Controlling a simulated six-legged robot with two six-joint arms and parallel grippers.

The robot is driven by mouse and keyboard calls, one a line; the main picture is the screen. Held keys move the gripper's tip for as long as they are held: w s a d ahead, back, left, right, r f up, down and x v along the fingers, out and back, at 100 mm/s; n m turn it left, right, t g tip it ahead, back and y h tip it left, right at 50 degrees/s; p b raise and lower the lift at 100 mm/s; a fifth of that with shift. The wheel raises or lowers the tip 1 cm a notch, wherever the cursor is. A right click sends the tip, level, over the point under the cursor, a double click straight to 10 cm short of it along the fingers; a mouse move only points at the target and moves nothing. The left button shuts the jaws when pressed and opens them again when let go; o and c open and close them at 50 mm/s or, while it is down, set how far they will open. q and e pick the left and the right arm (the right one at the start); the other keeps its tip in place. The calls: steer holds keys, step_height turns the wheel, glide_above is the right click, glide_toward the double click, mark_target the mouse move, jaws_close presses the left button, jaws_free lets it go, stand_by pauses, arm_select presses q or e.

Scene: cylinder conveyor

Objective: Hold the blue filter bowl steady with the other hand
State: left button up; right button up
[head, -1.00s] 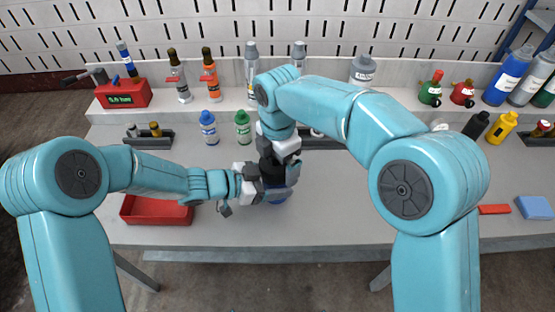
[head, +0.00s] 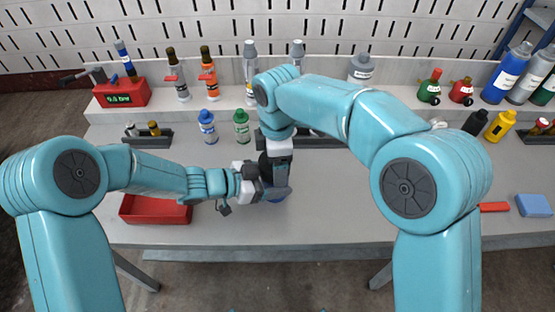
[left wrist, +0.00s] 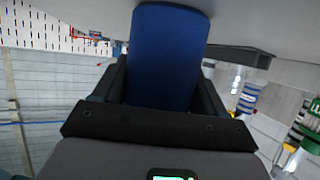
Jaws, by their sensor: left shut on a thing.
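The blue filter bowl (head: 278,196) is mostly hidden in the head view behind both grippers, with a little blue showing near the middle of the bench. In the left wrist view, the blue bowl (left wrist: 166,58) sits between the dark fingers. My left gripper (head: 268,189) is shut on it from the left. My right gripper (head: 277,170) is directly above the bowl, pointing down, close to the left gripper. A dark part (head: 264,164) shows beside the right gripper. Whether the right fingers are open or shut on it is hidden.
A red tray (head: 155,210) lies at left on the grey bench (head: 340,215). Blue (head: 207,128) and green (head: 241,127) bottles stand behind the grippers. Several bottles line the back shelf. A blue block (head: 534,206) and a red block (head: 494,207) lie at right. The bench's right-centre is clear.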

steer(key=n, duration=0.5)
steer(key=shift+w, duration=0.15)
steer(key=shift+n, duration=0.5)
steer(key=n, duration=0.3)
steer(key=shift+w+a, duration=0.1)
steer(key=shift+a, duration=0.05)
steer(key=o, duration=0.4)
steer(key=shift+n, duration=0.3)
steer(key=shift+c, duration=0.2)
steer(key=c, duration=0.6)
steer(key=shift+r, duration=0.85)
steer(key=shift+r, duration=0.1)
steer(key=shift+r, duration=0.75)
